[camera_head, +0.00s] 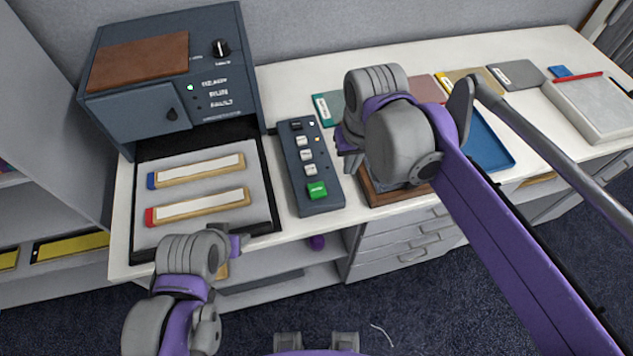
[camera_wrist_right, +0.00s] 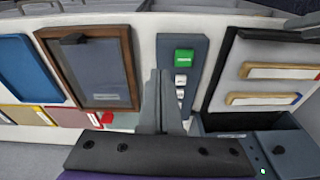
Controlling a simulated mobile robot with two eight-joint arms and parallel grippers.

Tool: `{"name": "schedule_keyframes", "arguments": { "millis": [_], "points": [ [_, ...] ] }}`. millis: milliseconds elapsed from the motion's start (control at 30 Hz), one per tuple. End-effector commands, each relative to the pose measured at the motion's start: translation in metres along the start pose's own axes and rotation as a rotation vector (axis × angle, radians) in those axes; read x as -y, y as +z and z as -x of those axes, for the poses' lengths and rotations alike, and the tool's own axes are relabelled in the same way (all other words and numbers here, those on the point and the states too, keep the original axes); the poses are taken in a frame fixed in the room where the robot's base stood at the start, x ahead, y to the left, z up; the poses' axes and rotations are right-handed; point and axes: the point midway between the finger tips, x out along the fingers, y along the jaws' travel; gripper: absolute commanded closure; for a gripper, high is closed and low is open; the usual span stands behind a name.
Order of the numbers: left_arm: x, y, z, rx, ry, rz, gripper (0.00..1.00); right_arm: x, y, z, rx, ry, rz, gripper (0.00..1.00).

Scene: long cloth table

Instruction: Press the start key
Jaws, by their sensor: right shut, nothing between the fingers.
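A dark grey key panel (camera_head: 305,155) lies on the table with several pale keys in a row and a green key (camera_head: 317,190) at its near end. The green key also shows in the right wrist view (camera_wrist_right: 184,57), uncovered, with white lettering too small to read surely. My right gripper (camera_wrist_right: 160,78) is shut and empty. In the wrist view its fingers overlap the panel's left edge, beside the pale keys and apart from the green key. In the head view it (camera_head: 347,150) is just right of the panel, partly hidden by its wrist. My left gripper (camera_head: 240,242) is low at the tray's front edge; its jaws are unclear.
A blue-grey machine (camera_head: 165,80) stands at back left, with a green light lit. Its extended tray (camera_head: 210,220) holds two pale strips, blue-ended and red-ended. A brown-framed case (camera_wrist_right: 126,65) lies beside the panel. A blue tray (camera_head: 490,140) and a pale box (camera_head: 590,108) are farther right.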

Motion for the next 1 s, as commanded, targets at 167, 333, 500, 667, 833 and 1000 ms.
{"name": "schedule_keyframes", "arguments": {
  "millis": [167,333,500,667,833,1000],
  "points": [
    [0.000,0.005,-0.004,0.004,0.000,0.000,0.50,0.037,-0.032,0.007,0.095,0.000,0.052,1.00],
    [0.000,0.006,-0.005,0.006,0.000,0.000,0.50,0.056,-0.044,0.011,0.145,0.006,0.078,1.00],
    [0.000,0.006,-0.005,0.006,0.000,0.000,0.50,0.062,-0.047,0.012,0.160,0.009,0.084,1.00],
    [0.000,0.006,-0.005,0.006,0.000,0.000,0.50,0.061,-0.047,0.012,0.159,0.009,0.083,1.00],
    [0.000,0.006,-0.005,0.006,0.000,0.000,0.50,0.061,-0.047,0.010,0.159,0.009,0.083,1.00],
    [0.000,0.008,-0.006,0.007,0.000,0.000,0.50,0.061,-0.044,-0.008,0.158,0.008,0.083,1.00]
  ]
}}
